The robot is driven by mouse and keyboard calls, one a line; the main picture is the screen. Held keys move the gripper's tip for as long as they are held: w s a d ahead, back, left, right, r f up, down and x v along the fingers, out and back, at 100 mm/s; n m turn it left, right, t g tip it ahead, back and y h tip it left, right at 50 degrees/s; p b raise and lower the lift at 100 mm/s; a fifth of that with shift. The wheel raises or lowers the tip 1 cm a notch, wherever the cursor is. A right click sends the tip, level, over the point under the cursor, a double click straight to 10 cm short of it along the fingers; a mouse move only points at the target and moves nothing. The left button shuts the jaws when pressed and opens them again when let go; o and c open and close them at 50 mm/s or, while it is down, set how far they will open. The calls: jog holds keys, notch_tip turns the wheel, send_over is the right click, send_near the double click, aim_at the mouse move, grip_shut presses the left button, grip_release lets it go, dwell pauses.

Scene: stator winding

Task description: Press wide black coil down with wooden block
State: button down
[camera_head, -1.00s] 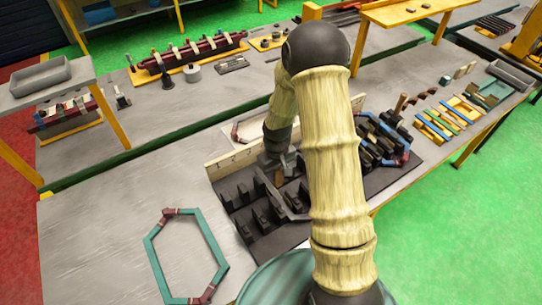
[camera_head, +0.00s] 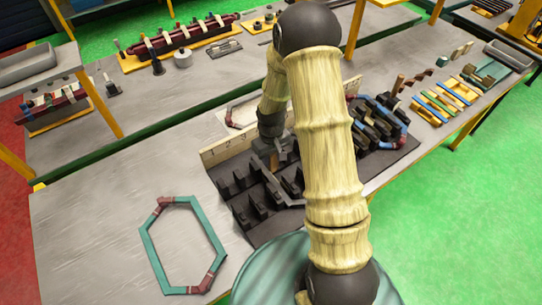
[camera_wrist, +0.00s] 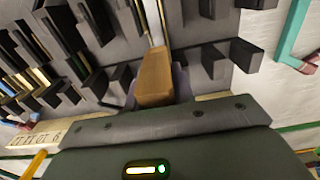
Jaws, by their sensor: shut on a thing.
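My gripper (camera_wrist: 155,90) is shut on the wooden block (camera_wrist: 155,72), a light brown bar that points away from the wrist. In the head view my gripper (camera_head: 275,152) is low over the middle of the dark slotted stator fixture (camera_head: 250,225), with my arm partly covering it. A dark angled strip (camera_head: 282,192) runs among the black slot teeth beside the gripper; it may be the wide black coil, but it blends with the teeth. I cannot tell whether the block touches it.
A teal hexagonal coil (camera_head: 150,250) lies on the grey table left of the fixture. A blue and red coil (camera_head: 402,128) sits at the fixture's right end. A pale numbered strip (camera_head: 228,148) edges its back. Tools and coloured strips (camera_head: 440,105) lie at right.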

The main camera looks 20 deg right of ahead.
jog(key=shift+f+b, duration=2.4)
jog(key=shift+f, duration=1.15)
jog(key=shift+f+b, duration=0.45)
jog(key=shift+f, duration=0.15)
dwell(0.3)
jog(key=shift+r+p, duration=4.3)
jog(key=shift+r, duration=1.55)
jog(key=shift+f, duration=0.1)
